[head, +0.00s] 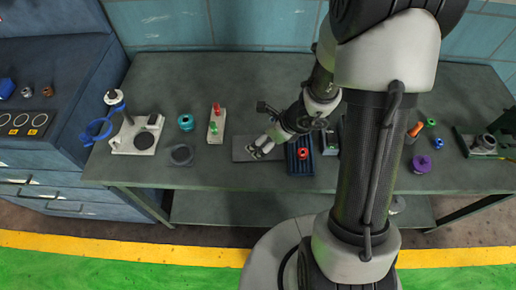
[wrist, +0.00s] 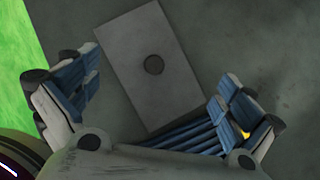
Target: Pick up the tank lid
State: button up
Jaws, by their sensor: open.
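The tank lid looks to be the flat grey rectangular plate (head: 240,147) on the bench, left of the blue ribbed tray. In the wrist view this plate (wrist: 133,40) lies tilted in the picture, with a dark round knob or spot (wrist: 153,64) at its middle. My gripper (head: 260,150) is over the plate and hides part of it in the head view. In the wrist view my gripper (wrist: 157,80) is open and empty, one finger to each side of the plate. I cannot tell its height above the plate.
The blue ribbed tray (head: 291,166) with a red ring (head: 303,153) stands right beside the plate. A holder with red and green pegs (head: 215,124), a teal ring (head: 186,122) and a white stand (head: 124,141) are further left. A purple part (head: 421,164) lies right of my arm.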

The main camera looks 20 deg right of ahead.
aim_at(239, 154)
jog(key=b+x, duration=0.2)
jog(key=x, duration=0.3)
jog(key=shift+s+d+f, duration=0.15)
jog(key=shift+c, duration=0.4)
jog(key=c, duration=0.7)
jog(key=shift+s, duration=0.25)
jog(key=c, duration=0.5)
